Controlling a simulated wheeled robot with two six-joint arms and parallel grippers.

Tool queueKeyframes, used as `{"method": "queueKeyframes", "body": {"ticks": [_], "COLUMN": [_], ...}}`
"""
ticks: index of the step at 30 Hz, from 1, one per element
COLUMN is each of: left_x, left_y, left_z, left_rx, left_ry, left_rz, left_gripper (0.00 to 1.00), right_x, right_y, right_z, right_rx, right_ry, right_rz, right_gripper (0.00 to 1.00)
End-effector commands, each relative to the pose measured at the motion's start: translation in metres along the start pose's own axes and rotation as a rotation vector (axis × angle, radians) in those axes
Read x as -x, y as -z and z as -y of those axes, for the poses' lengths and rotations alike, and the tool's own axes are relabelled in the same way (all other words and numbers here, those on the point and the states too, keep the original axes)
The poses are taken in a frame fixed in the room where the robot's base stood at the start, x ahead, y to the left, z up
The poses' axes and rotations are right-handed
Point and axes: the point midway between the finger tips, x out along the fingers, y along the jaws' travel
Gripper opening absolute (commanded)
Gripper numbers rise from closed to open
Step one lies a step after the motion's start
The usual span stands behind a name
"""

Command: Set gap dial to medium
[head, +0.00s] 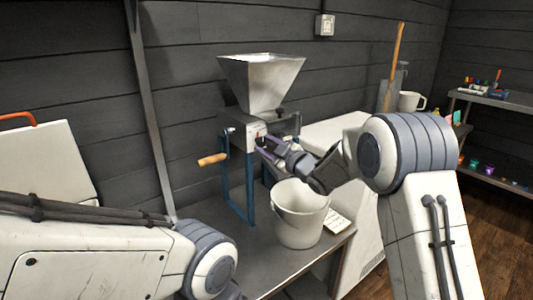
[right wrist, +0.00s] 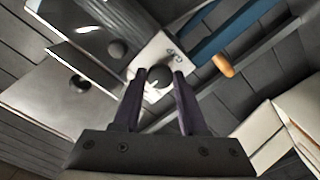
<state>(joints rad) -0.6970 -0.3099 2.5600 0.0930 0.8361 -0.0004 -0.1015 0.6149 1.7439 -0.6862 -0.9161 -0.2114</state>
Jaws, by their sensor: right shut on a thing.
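The gap dial is a small dark knob on a pale plate on the front of the grain mill (head: 262,85). In the right wrist view the dial (right wrist: 160,77) sits between my two fingertips, with a white plate and some dark lettering around it. My right gripper (head: 262,143) reaches the mill's front from the right and is shut on the dial; it also shows in the right wrist view (right wrist: 164,74). The dial's setting cannot be read. My left arm shows at the lower left, but its gripper is out of view.
The mill's crank with a wooden handle (head: 212,160) sticks out to the left. A white bucket (head: 299,222) stands on the table (head: 215,262) below my right gripper, with a pale card (head: 338,222) beside it. A shelf (head: 500,170) stands far right.

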Motion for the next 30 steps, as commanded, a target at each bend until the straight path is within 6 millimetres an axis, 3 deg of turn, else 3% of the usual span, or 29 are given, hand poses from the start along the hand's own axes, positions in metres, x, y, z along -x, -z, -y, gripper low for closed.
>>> {"method": "queueKeyframes", "body": {"ticks": [6, 23, 24, 25, 26, 30], "left_x": [-0.0113, -0.0131, -0.0131, -0.0131, -0.0131, -0.0131], "left_y": [-0.0006, -0.0007, -0.0007, -0.0007, -0.0007, -0.0007], "left_z": [0.0008, 0.0009, 0.0009, 0.0009, 0.0009, 0.0010], "left_rx": [0.000, 0.000, 0.000, 0.000, 0.000, 0.000], "left_ry": [0.000, 0.000, 0.000, 0.000, 0.000, 0.000], "left_rz": [0.000, 0.000, 0.000, 0.000, 0.000, 0.000], "left_gripper": [0.50, 0.50, 0.50, 0.50, 0.50, 0.50], "right_x": [0.0003, 0.0003, 0.0003, 0.0003, 0.0003, 0.0000], "right_y": [-0.0019, -0.0007, -0.0007, -0.0007, -0.0006, -0.0003], "right_z": [0.0014, 0.0006, 0.0006, 0.0006, 0.0006, 0.0005], "right_rx": [0.081, 0.112, 0.111, 0.111, 0.111, 0.111], "right_ry": [0.002, 0.003, 0.003, 0.003, 0.002, 0.002], "right_rz": [0.002, 0.002, 0.002, 0.002, 0.002, 0.001], "right_gripper": [0.00, 0.00, 0.53, 0.65, 0.71, 0.71]}}
